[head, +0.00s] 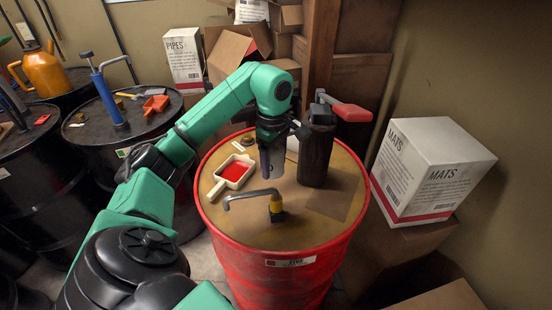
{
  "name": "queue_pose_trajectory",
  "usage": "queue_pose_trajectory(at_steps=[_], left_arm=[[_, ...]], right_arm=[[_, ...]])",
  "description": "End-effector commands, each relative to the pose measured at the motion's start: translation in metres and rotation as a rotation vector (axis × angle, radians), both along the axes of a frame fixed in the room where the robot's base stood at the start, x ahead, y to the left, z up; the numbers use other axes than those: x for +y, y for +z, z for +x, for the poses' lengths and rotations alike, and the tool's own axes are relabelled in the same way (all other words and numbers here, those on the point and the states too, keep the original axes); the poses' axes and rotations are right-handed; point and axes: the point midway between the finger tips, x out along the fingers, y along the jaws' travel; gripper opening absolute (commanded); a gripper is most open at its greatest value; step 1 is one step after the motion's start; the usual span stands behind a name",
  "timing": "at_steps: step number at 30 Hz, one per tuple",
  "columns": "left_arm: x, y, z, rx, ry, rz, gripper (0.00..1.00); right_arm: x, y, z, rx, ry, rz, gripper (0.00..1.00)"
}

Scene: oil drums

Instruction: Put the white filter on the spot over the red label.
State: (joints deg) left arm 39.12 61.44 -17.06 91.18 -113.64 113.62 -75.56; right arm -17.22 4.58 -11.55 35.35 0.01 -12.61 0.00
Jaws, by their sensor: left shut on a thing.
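My left gripper (273,150) reaches over the top of the red drum (240,215) from the left, pointing down. It is shut on a pale object, probably the white filter (292,144), which is mostly hidden by the gripper and the dark cylinder. I cannot tell whether the pale object touches the drum top. A darker square patch (335,204) shows on the drum top at the right. My right gripper is not in view.
A red handle (352,112) sticks out above. A MATS box (420,170) stands right. Black drums (75,180) stand left.

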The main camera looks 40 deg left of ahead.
Motion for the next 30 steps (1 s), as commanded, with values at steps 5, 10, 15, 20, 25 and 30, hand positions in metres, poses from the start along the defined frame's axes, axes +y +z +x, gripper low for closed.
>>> queue_pose_trajectory(at_steps=[5,10,15,20,25,30], left_arm=[[0.000,-0.053,-0.001,0.004,0.001,-0.002,0.00],[0.000,-0.081,0.000,-0.001,0.002,-0.002,0.00],[0.000,-0.110,0.000,0.000,0.002,-0.003,0.00],[0.001,-0.118,0.001,-0.005,0.001,0.001,0.00],[0.001,-0.121,0.001,-0.004,0.001,0.001,0.00],[0.001,-0.120,0.001,-0.003,0.001,0.001,1.00]], right_arm=[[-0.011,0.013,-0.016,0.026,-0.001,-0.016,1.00],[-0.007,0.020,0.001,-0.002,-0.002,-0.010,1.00],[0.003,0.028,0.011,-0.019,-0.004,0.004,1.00],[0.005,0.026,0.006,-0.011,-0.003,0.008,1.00],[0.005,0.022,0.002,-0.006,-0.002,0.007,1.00],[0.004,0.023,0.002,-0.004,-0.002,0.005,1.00]])
